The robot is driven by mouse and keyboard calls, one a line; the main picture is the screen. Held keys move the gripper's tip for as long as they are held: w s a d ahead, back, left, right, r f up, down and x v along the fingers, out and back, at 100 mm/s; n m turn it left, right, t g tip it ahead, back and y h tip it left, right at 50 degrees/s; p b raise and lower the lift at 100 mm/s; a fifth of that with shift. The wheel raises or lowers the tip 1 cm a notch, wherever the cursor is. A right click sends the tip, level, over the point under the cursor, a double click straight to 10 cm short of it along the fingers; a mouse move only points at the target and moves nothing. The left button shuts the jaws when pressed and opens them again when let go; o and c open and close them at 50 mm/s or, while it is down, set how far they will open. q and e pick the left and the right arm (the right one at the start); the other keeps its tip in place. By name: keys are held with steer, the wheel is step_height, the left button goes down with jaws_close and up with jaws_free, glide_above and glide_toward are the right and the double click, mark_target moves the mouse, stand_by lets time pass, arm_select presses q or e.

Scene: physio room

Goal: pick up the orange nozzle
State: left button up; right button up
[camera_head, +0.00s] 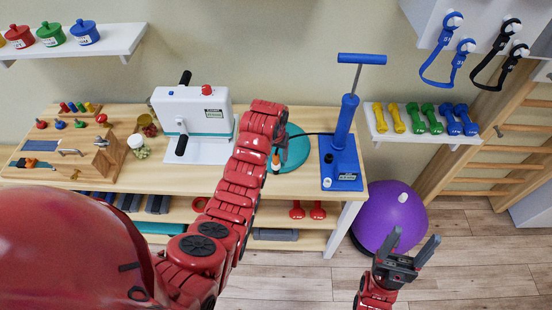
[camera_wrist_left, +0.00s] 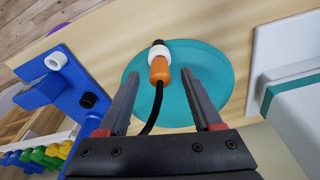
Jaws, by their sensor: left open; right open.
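The orange nozzle (camera_wrist_left: 160,70) has a white collar and a dark tip, with a black hose running from its near end. It lies on a round teal pad (camera_wrist_left: 198,66) on the table. My left gripper (camera_wrist_left: 158,82) is open in the left wrist view, its two fingers pointing at the nozzle from either side and apart from it. In the head view the nozzle (camera_head: 276,162) shows small beside my left arm, on the teal pad (camera_head: 296,150); the left fingers are hidden there. My right gripper (camera_head: 409,247) is open and empty over the floor at the right.
A blue hand pump (camera_head: 344,150) stands right of the pad, with the hose running toward it. A white device (camera_head: 195,118) stands left of it. A wooden peg board (camera_head: 66,155) is further left. A purple ball (camera_head: 390,215) sits on the floor.

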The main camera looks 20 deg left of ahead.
arm_select(q)
steer(key=shift+f, duration=0.4)
steer(key=shift+w+f, duration=0.1)
steer(key=shift+f, duration=0.2)
jaws_close()
